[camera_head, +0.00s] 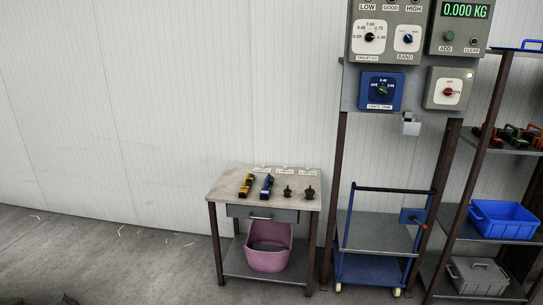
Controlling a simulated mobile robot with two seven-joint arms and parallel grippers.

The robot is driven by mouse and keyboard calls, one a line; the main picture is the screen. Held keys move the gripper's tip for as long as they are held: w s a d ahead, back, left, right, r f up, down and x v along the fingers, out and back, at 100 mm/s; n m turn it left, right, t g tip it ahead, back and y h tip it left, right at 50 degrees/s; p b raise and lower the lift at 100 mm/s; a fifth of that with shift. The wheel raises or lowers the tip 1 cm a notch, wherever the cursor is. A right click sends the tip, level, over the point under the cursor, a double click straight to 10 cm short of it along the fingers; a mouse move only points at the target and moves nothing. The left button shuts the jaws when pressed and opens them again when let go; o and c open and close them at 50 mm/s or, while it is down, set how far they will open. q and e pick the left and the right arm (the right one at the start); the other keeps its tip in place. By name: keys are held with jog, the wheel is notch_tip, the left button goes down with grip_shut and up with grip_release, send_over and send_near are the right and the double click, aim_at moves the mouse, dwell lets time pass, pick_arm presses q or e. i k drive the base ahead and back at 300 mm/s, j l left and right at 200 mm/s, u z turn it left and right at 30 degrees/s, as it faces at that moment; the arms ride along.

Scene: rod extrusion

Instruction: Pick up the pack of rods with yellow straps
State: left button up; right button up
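I cannot make out a pack of rods with yellow straps in the head view. A yellow and black item (246,185) lies on the small table at the centre, but it looks like a hand tool rather than rods. A blue and dark item (267,186) lies beside it. Neither of my grippers can be made out in the view.
The small table (226,195) has a drawer and a pink bin (268,260) below. A blue cart (372,265) stands under control panels (383,90). A shelf rack at the right holds a blue crate (502,221) and a grey box (477,277). The floor at left looks mostly clear.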

aim_at(249, 181)
jog(key=i+u, duration=0.3)
jog(key=i, duration=0.45)
jog(key=i+l+u, duration=0.1)
jog(key=i+u, duration=0.2)
jog(key=i, duration=1.3)
jog(key=i+j+z, duration=0.1)
jog(key=i, duration=0.7)
jog(key=i+j+z, duration=0.15)
jog(key=i, duration=0.5)
jog(key=l, duration=0.1)
